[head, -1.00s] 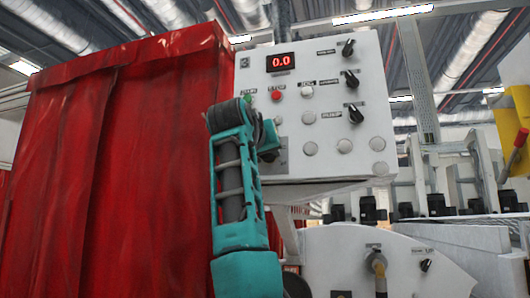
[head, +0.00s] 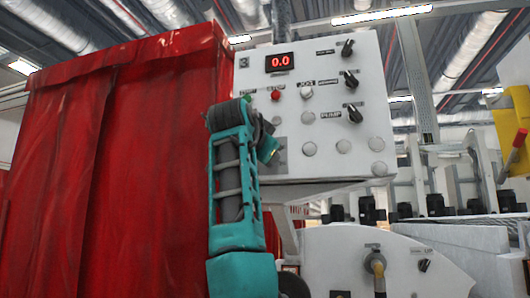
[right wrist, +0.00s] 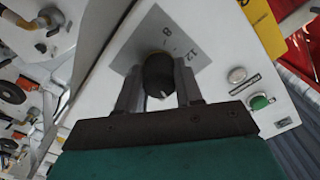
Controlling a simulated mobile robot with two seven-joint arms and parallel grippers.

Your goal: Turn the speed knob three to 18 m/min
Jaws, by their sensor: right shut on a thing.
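The black speed knob (right wrist: 157,72) sits on a grey dial plate (right wrist: 190,45) in the right wrist view. The numbers 8 and 12 show on the plate; the other marks are hidden. A small pale mark shows on the knob's near side, but I cannot read its setting. My right gripper (right wrist: 159,82) is shut on the knob, one finger on each side. In the head view my right arm hides the knob, and only part of the dial plate (head: 281,146) shows. The red display (head: 280,62) on the white panel (head: 325,105) reads 0.0. My left gripper is not in view.
Several black switches (head: 350,80) line the panel's right side. A red button (head: 275,96) and pale round buttons (head: 309,149) sit nearby. A red curtain (head: 120,160) hangs at left.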

